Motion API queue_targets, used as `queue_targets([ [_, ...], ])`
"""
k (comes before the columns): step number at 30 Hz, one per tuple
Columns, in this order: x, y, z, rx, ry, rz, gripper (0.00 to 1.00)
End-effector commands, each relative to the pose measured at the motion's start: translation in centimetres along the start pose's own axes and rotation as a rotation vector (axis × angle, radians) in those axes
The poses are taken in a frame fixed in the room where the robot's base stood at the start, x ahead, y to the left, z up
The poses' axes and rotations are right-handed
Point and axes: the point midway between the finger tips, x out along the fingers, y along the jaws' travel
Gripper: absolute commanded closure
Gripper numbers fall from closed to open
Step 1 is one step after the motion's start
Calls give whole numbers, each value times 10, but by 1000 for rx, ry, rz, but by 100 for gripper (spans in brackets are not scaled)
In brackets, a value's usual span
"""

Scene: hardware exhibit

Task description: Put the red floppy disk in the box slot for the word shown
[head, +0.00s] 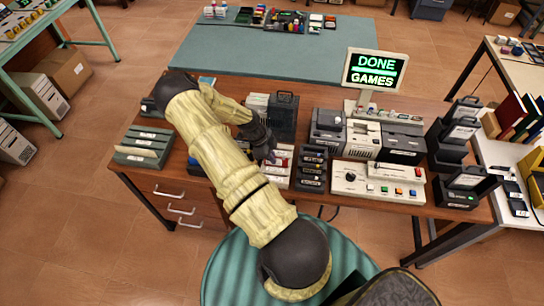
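A screen (375,70) at the back of the wooden desk shows "DONE" above "GAMES" in green. My arm reaches over the desk, and my dark gripper (268,152) points down beside a pale rack (282,169) with small red parts. I cannot tell whether its fingers are open or shut, or whether they hold anything. I cannot make out a red floppy disk for certain. Dark open-topped boxes stand at the right, one at the back (467,104) and one at the front (468,184). Another dark box (284,104) stands behind my gripper. Labels are too small to read.
A black rack (311,170) stands right of my gripper, beside a cream control panel (377,184) with coloured buttons. Grey drive units (363,139) stand behind it. Grey-green trays (143,147) sit at the desk's left. A green chair (225,268) is in front.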

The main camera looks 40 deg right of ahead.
Motion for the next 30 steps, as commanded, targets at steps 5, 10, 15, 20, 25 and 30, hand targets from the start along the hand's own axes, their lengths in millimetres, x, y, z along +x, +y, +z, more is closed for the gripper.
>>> queue_targets([
  [5, 1, 0, 0, 0, 0, 0, 100],
  [10, 1, 0, 0, 0, 0, 0, 100],
  [15, 1, 0, 0, 0, 0, 0, 80],
  [20, 1, 0, 0, 0, 0, 0, 72],
  [25, 0, 0, 0, 0, 0, 0, 72],
  [30, -11, 0, -4, 0, 0, 0, 72],
])
